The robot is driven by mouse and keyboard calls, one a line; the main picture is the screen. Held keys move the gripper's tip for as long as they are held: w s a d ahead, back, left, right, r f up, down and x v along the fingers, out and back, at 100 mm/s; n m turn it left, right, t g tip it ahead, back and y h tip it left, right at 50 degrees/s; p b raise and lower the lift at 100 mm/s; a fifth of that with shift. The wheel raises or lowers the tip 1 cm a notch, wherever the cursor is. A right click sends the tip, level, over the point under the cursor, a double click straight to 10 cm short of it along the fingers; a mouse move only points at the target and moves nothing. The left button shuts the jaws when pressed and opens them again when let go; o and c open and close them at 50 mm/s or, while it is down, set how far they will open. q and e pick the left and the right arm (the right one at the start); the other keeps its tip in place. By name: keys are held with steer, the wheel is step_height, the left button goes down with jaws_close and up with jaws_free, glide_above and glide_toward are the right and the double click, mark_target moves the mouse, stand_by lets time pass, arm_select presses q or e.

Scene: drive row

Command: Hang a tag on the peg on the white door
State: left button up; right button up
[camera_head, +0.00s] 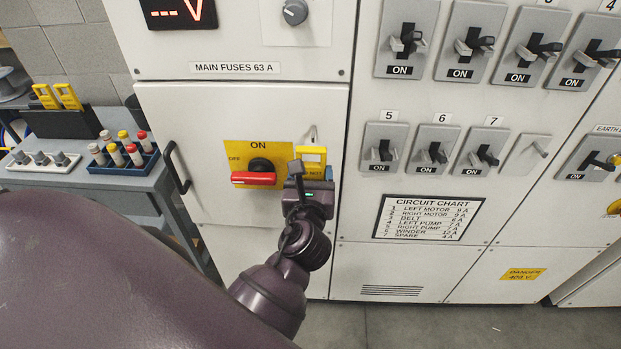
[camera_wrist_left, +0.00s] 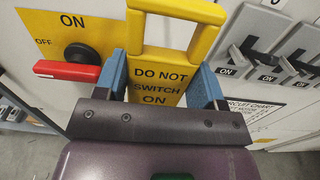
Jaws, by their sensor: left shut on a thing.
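The white door (camera_head: 205,120) carries a small peg (camera_head: 312,132) right of the yellow switch plate. My left gripper (camera_head: 309,176) is shut on a yellow tag (camera_head: 311,154) in front of the door, with its open loop upward. In the head view the loop shows just below the peg; I cannot tell whether they touch. In the left wrist view the tag (camera_wrist_left: 158,78) reads "DO NOT SWITCH ON" and sits upright between the blue fingers; the peg does not show there. The red switch handle (camera_head: 253,178) points left, towards OFF. My right gripper is not in view.
A grey trolley (camera_head: 150,190) at the left holds two more yellow tags (camera_head: 56,96) on a dark stand and a blue rack (camera_head: 124,160) of fuses. A black door handle (camera_head: 176,167) sticks out. Breaker levers (camera_head: 434,152) line the panel at the right.

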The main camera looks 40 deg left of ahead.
arm_select(q)
steer(key=f+b+x, duration=0.1)
steer(key=x, duration=0.7)
steer(key=shift+f+b, duration=0.2)
steer(key=shift+b, duration=0.15)
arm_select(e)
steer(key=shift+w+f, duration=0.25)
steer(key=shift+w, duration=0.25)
arm_select(q)
steer(key=shift+w+f, duration=0.1)
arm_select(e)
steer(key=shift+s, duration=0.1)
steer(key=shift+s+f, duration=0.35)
arm_select(q)
steer(key=o, duration=0.9)
steer(key=shift+o, duration=0.3)
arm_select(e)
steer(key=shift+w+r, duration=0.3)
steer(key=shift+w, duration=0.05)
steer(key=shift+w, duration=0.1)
